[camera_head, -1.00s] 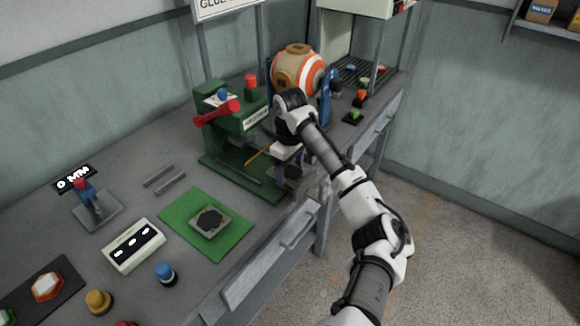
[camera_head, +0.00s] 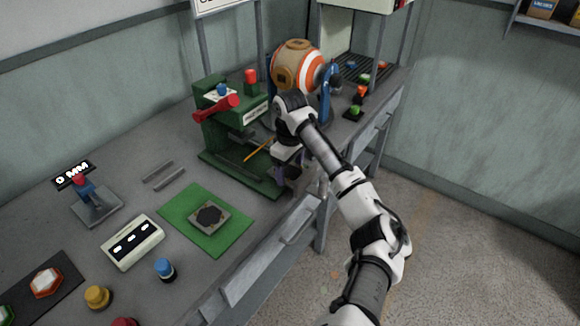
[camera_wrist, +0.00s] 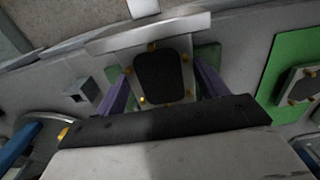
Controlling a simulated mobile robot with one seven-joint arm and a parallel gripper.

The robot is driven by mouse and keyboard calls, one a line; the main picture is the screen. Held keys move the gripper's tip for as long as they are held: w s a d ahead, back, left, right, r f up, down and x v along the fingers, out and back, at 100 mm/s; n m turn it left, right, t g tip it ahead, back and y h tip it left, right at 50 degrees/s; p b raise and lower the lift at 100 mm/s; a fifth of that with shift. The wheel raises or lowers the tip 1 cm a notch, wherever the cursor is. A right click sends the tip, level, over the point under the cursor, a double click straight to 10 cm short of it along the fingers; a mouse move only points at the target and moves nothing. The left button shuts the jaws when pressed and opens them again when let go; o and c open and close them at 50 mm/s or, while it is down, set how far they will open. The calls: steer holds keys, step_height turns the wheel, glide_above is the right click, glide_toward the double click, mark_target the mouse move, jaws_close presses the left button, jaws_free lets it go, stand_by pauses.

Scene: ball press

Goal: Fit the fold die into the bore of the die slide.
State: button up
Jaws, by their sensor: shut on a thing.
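My gripper (camera_wrist: 163,90) has two purple fingers, shut on a light grey block with a dark rounded face and gold studs, which I take for the fold die (camera_wrist: 160,76). In the head view my gripper (camera_head: 290,172) is low at the right front of the green press (camera_head: 228,115), by its base. The wrist hides the held block there. A pale bar (camera_wrist: 150,32) lies just beyond the block in the wrist view. It may belong to the die slide, but I cannot make out the bore or tell whether the block touches it.
A similar grey block with a dark octagonal top (camera_head: 209,216) lies on a green mat (camera_head: 178,205). A striped drum (camera_head: 299,68) stands behind my wrist. Two grey bars (camera_head: 165,177), a display box (camera_head: 132,241) and coloured knobs stand left. Bare bench lies between.

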mark_target(290, 172)
steer(key=shift+f, duration=0.35)
steer(key=o, duration=1.2)
step_height(290, 172, up, 14)
steer(key=shift+f+b, duration=0.1)
steer(key=shift+b, duration=0.4)
